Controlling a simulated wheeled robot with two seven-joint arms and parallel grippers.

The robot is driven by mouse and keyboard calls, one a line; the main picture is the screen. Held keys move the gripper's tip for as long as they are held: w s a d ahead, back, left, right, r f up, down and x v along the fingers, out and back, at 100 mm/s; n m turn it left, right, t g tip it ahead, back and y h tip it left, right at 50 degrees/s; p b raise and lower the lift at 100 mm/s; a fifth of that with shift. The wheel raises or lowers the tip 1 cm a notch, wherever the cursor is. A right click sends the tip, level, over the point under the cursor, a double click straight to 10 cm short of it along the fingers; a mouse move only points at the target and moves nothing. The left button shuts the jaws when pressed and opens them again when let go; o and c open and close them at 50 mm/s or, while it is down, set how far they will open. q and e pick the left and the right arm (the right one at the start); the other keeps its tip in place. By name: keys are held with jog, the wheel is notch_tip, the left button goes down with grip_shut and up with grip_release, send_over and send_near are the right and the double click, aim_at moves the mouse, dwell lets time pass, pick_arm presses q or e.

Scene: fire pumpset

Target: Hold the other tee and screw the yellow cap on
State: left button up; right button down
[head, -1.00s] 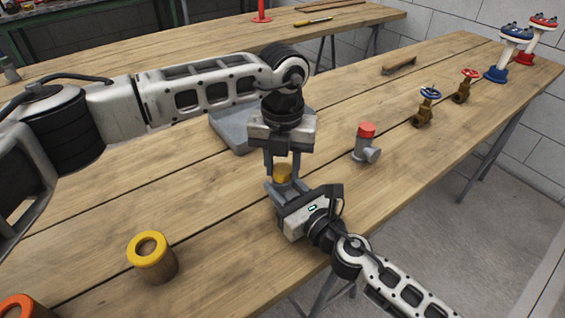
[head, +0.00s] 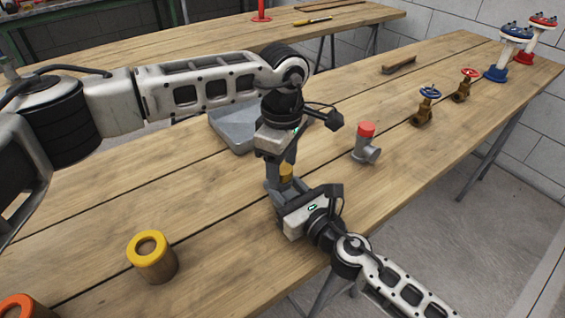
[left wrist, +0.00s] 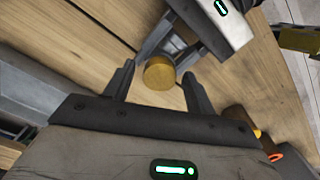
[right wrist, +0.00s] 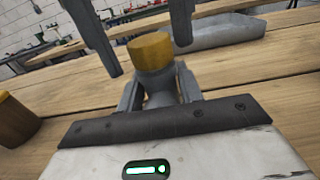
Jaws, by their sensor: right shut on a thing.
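The yellow cap (head: 286,171) sits on top of a grey tee (right wrist: 158,82), which shows best in the right wrist view. My right gripper (head: 277,190) is shut on that tee and holds it upright by its body. My left gripper (left wrist: 158,85) is above, pointing down, with its fingers apart on either side of the cap (left wrist: 159,72). Gaps show between the fingers and the cap, also in the right wrist view (right wrist: 150,51). I cannot tell how far the cap is threaded on. A second grey tee (head: 366,155) with a red cap (head: 367,130) stands to the right on the table.
A grey tray (head: 229,130) lies behind my left gripper. A wooden cup with a yellow rim (head: 155,262) and one with an orange rim (head: 18,307) stand front left. Brass valves (head: 423,115) and hydrant-like parts (head: 502,65) stand far right.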

pick_arm(q)
jog(key=shift+r, duration=2.3)
jog(key=shift+c, duration=0.5)
jog(key=n, duration=0.3)
jog(key=shift+r, duration=0.3)
jog(key=n, duration=0.2)
jog(key=r+n, duration=0.1)
jog(key=n, duration=0.1)
jog(key=shift+n, duration=0.3)
jog(key=n, duration=0.2)
jog(key=r+n, duration=0.1)
jog(key=n, duration=0.1)
jog(key=shift+n, duration=0.3)
jog(key=n, duration=0.4)
jog(key=shift+r+n, duration=0.4)
